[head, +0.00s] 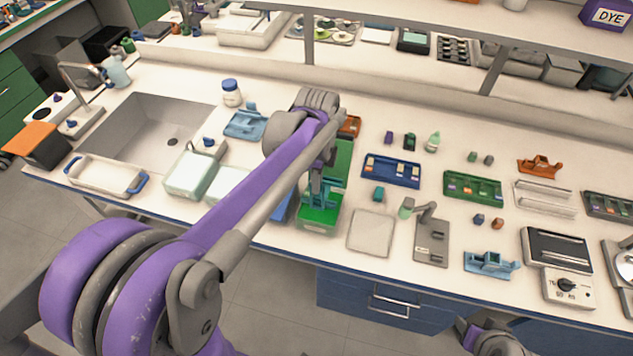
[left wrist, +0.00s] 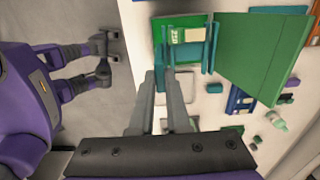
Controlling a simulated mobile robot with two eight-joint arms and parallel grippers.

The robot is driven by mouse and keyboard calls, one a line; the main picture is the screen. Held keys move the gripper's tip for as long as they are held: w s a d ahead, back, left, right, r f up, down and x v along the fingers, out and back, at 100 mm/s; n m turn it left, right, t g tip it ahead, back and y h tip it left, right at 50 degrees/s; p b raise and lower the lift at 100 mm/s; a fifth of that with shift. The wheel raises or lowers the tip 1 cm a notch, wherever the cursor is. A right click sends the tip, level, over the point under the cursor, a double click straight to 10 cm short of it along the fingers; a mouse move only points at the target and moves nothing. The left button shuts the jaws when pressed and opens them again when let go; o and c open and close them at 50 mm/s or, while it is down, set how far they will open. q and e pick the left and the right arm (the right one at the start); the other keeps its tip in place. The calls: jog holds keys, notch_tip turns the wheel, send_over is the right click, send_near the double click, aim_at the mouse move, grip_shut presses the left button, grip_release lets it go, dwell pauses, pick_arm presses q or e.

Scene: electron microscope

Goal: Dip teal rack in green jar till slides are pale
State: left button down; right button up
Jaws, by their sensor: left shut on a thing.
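The green jar (head: 318,219) stands near the counter's front edge in the head view, and its green wall shows in the left wrist view (left wrist: 200,19). My left gripper (head: 317,189) is directly over it, fingers pointing down, and also shows in the left wrist view (left wrist: 166,73). It is shut on the teal rack (left wrist: 161,50), whose upper part shows at the jar's opening. How deep the rack sits is hard to tell. The slides are mostly hidden, and their colour cannot be read.
A large green panel (left wrist: 262,60) stands beside the jar. Pale jars (head: 190,174) and the sink (head: 150,125) are to the left. A grey square plate (head: 371,232) and a blue slide tray (head: 391,170) lie to the right.

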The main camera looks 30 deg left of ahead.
aim_at(317, 207)
pick_arm(q)
jog(key=shift+a, duration=0.15)
pick_arm(e)
jog(key=shift+a, duration=0.15)
pick_arm(q)
jog(key=shift+f+b, duration=0.4)
jog(key=shift+f, duration=0.3)
notch_tip(317, 207, down, 3)
jog(key=shift+s+f+b, duration=0.1)
jog(key=shift+f+b, duration=0.1)
jog(key=shift+b, duration=0.75)
jog(key=shift+f+b, duration=1.7)
jog(key=shift+f, duration=1.05)
pick_arm(e)
notch_tip(317, 207, down, 8)
jog(key=s, duration=0.2)
jog(key=shift+s, duration=0.2)
jog(key=shift+r, duration=0.1)
pick_arm(q)
jog(key=shift+r+p, duration=2.65)
jog(key=shift+r, duration=1.7)
pick_arm(e)
notch_tip(317, 207, up, 6)
jog(key=w, duration=0.2)
jog(key=shift+r, duration=0.2)
pick_arm(q)
jog(key=shift+f, duration=0.1)
pick_arm(e)
jog(key=shift+s, duration=0.15)
